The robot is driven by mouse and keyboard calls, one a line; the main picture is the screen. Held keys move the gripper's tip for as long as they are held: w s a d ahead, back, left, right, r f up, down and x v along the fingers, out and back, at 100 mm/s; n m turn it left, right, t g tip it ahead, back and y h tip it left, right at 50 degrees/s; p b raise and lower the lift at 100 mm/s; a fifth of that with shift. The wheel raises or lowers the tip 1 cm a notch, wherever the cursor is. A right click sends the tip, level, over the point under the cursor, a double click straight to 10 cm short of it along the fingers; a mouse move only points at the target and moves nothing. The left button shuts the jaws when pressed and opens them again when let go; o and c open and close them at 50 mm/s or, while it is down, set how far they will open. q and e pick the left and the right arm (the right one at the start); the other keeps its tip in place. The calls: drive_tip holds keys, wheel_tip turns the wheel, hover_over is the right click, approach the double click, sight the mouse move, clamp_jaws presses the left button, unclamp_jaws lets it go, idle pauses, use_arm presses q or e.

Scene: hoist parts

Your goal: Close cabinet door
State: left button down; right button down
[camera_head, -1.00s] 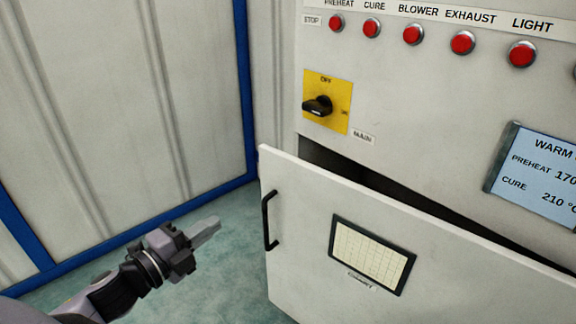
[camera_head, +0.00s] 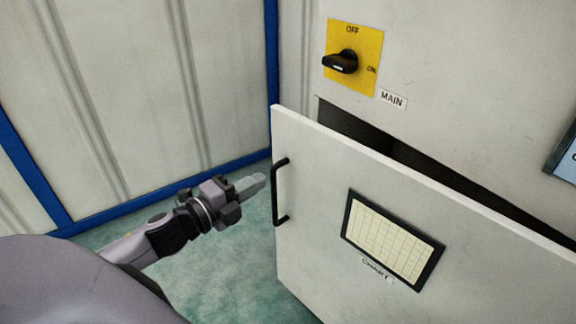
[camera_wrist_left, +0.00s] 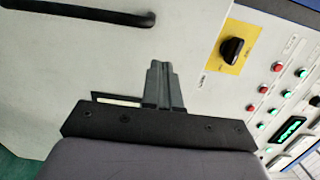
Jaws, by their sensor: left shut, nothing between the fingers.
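The white cabinet door (camera_head: 310,170) stands partly open, with a dark gap along its top edge. Its black handle (camera_head: 279,190) is on its left side, and a framed chart (camera_head: 392,240) is on its face. My left gripper (camera_head: 252,184) is shut and empty, just left of the handle in the head view; whether it touches the door cannot be told. In the left wrist view the shut fingers (camera_wrist_left: 160,84) appear in front of the pale door (camera_wrist_left: 80,65), with the handle (camera_wrist_left: 130,17) at the upper left. My right gripper is out of view.
Several buttons and lights (camera_wrist_left: 277,67) show in the left wrist view. A white wall with blue framing (camera_head: 130,90) stands at the left. Green floor (camera_head: 245,245) is clear below the gripper.

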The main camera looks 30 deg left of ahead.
sight(297, 159)
use_arm(q)
drive_tip(key=shift+b+x, duration=0.45)
drive_tip(key=shift+x, duration=4.45)
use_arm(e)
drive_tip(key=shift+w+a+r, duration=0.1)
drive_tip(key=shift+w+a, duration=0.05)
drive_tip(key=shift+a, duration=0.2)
use_arm(q)
drive_tip(key=shift+w, duration=0.1)
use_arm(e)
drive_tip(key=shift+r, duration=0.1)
